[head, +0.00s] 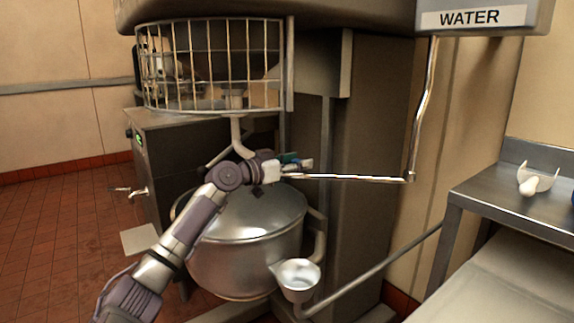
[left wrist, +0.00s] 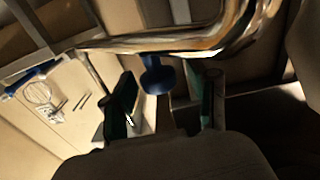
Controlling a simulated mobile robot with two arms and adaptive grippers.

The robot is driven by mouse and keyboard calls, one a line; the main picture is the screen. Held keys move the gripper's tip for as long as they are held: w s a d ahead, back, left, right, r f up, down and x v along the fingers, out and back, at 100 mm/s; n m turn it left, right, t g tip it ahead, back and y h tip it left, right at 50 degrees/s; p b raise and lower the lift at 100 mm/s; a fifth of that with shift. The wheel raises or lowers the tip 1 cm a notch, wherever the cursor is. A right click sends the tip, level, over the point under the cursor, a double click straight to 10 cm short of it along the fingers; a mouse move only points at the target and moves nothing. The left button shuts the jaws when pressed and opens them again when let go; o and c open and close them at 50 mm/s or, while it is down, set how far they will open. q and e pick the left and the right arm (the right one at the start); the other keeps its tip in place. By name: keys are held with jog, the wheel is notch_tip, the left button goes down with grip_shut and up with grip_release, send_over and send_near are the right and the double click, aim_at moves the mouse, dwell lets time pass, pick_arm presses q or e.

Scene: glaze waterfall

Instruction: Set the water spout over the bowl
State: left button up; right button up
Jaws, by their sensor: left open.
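The metal water spout (head: 345,178) hangs from the WATER box (head: 470,17). Its pipe drops down, bends, and runs level to the left, its visible left end beside my left gripper (head: 298,163). In the head view this end appears above the right side of the steel mixer bowl (head: 246,240); its depth over the bowl is hard to tell. In the left wrist view, the green-padded fingers of my left gripper (left wrist: 165,100) are apart. A blue knob (left wrist: 157,75) under a shiny curved pipe (left wrist: 180,40) appears between and beyond them. My right gripper is out of view.
A wire guard (head: 210,65) stands above the bowl. A small metal cup (head: 299,275) sits at the bowl's lower right, by a slanting bar (head: 375,268). A steel table (head: 535,205) with a white scoop-like item (head: 536,180) is at right. Tiled floor lies open at left.

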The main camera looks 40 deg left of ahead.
pick_arm(q)
jog(key=v, duration=1.1)
jog(key=shift+s, duration=0.4)
jog(key=shift+a, duration=0.15)
